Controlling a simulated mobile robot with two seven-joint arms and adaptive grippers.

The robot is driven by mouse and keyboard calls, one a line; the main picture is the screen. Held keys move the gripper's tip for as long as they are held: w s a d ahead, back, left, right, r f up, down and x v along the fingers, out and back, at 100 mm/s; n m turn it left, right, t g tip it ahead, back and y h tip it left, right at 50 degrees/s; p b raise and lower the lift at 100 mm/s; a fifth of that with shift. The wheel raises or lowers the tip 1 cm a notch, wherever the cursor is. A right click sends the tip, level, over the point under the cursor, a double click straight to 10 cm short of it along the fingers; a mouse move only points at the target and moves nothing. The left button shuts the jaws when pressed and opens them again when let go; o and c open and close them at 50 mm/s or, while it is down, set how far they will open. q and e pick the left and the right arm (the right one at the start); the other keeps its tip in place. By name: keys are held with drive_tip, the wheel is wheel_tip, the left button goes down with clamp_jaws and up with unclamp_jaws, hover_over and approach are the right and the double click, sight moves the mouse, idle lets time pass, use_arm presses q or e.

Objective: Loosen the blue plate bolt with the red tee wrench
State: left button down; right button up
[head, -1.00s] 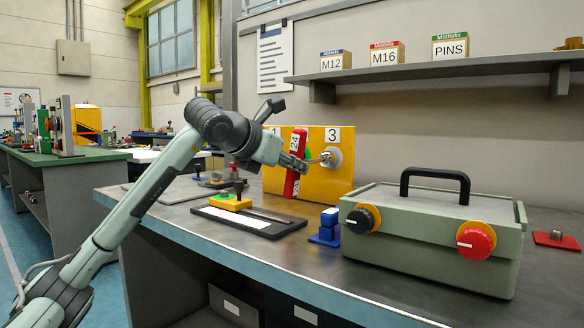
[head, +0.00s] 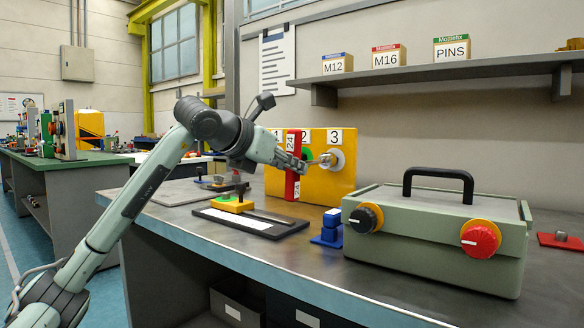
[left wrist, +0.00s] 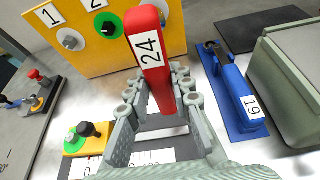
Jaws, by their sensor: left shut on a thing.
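The red tee wrench (head: 292,184) has a bar handle marked 24. My left gripper (head: 302,163) is shut on it in front of the yellow panel; the left wrist view shows the red bar (left wrist: 148,52) between the fingers (left wrist: 160,103). A metal shaft end (head: 324,159) shows close to the pale round fitting at number 3 (head: 337,160); I cannot tell whether they touch. The panel (left wrist: 98,62) also has a grey-ringed fitting at 1 (left wrist: 70,40) and a green-ringed one at 2 (left wrist: 109,25). I cannot pick out a bolt on a blue plate. My right gripper is out of view.
A blue tool marked 19 (left wrist: 238,92) rests on a blue base (head: 326,241). A green-grey case (head: 430,250) with a black handle stands to its right. A red plate (head: 575,243) is at far right.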

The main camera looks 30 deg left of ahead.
use_arm(q)
drive_tip(key=s+b, duration=0.2)
drive_tip(key=s, duration=0.1)
drive_tip(key=shift+s+a+f, duration=0.1)
drive_tip(key=shift+s+a, duration=0.1)
drive_tip(key=shift+s, duration=0.1)
drive_tip(key=shift+s+b, duration=0.3)
drive_tip(key=shift+s, duration=0.4)
drive_tip(key=s+r+p, duration=0.1)
drive_tip(key=s+r, duration=0.4)
drive_tip(key=s, duration=0.2)
drive_tip(key=shift+a, duration=0.3)
drive_tip(key=shift+r, duration=0.1)
